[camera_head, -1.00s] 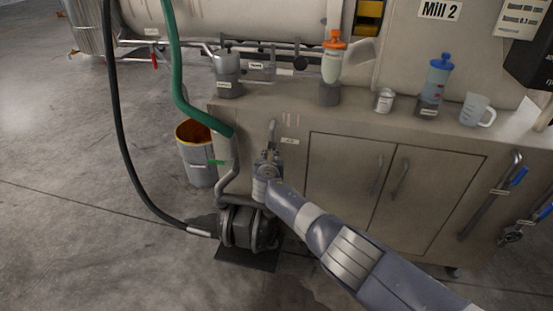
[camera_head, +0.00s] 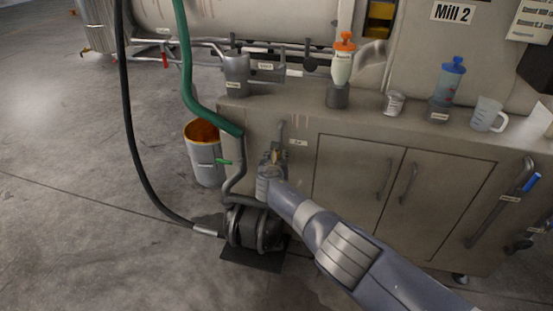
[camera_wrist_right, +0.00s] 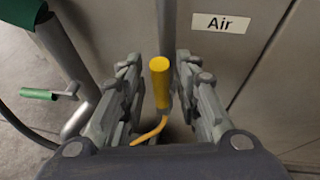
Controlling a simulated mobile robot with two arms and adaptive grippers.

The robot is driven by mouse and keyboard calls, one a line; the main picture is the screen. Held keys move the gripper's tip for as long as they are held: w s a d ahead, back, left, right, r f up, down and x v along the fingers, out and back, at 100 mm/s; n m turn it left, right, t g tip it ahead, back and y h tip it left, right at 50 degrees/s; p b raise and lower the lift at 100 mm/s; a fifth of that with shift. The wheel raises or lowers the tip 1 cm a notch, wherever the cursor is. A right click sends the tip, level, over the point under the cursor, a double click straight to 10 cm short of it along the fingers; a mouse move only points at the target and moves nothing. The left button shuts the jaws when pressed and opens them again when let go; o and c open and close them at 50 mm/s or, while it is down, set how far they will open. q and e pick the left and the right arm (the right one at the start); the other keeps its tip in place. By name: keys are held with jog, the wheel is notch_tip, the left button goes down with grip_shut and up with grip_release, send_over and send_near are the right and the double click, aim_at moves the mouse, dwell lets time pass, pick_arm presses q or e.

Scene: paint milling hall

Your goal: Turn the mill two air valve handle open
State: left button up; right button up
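The yellow air valve handle (camera_wrist_right: 160,78) stands upright in the right wrist view, in front of the cabinet below the Air label (camera_wrist_right: 220,22). My right gripper (camera_wrist_right: 160,92) is open, with one finger on each side of the handle and a visible gap to each. A thin curved orange-yellow piece (camera_wrist_right: 150,133) shows below the handle, nearer the palm. In the head view, my right gripper (camera_head: 272,160) is at the cabinet front, beside the small Air label (camera_head: 298,142) and below a grey pipe (camera_head: 280,130). The valve body is mostly hidden by the gripper. My left gripper is out of view.
A green-handled valve (camera_wrist_right: 40,93) is left of my right gripper; a green hose (camera_head: 187,90) runs above it. A pump (camera_head: 252,228) stands on the floor below. An orange-lined bucket (camera_head: 205,165) is at the left. Cups and bottles stand on the cabinet top.

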jog(key=v, duration=0.7)
jog(key=shift+s, duration=0.25)
dwell(0.8)
jog(key=shift+r, duration=0.1)
